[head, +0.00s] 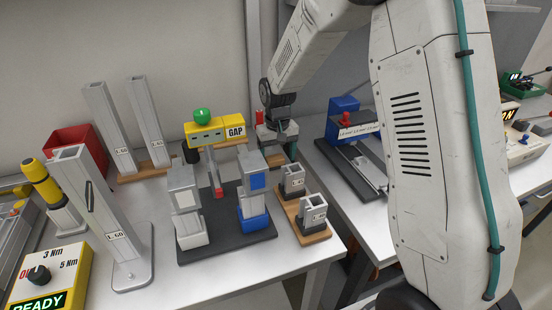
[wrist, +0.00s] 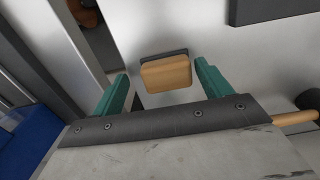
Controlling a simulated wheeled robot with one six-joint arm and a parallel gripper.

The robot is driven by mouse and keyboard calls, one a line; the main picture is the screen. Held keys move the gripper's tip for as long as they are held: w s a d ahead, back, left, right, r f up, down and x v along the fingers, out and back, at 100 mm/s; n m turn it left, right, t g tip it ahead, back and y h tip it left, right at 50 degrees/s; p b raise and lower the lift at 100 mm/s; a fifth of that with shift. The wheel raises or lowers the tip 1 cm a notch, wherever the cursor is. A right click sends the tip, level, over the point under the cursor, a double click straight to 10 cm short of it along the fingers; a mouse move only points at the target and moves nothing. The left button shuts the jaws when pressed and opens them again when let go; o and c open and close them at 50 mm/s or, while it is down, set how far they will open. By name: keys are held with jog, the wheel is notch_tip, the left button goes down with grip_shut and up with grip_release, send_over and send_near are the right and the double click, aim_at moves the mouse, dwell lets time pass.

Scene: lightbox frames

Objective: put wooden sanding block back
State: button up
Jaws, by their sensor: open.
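The wooden sanding block (wrist: 166,74), tan with a dark grey layer along its far edge, lies on a pale surface in the wrist view. My gripper (wrist: 161,72) is open, its teal fingers to the left and right of the block. I see a gap on each side and no clear contact. In the head view my gripper (head: 283,145) reaches down at the table's back right, behind the small L-marked metal posts. I cannot make out the block there; my gripper and the objects in front seem to hide it.
A dark board with two grey-headed stands (head: 186,205) and wooden bases with short metal posts (head: 313,213) stand in front of my gripper. A yellow GAP gauge (head: 215,131) is to its left. A blue-and-red device (head: 345,125) is on the right-hand table, across a gap.

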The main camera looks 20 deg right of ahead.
aim_at(275, 157)
notch_tip(275, 157, up, 10)
jog(key=s+r, duration=0.9)
jog(key=s, duration=0.1)
jog(key=s+d+r, duration=0.1)
jog(key=s, duration=1.2)
jog(key=s+d+t, duration=0.1)
jog(key=s, duration=1.2)
jog(key=shift+d+r, duration=0.25)
jog(key=shift+r, duration=0.1)
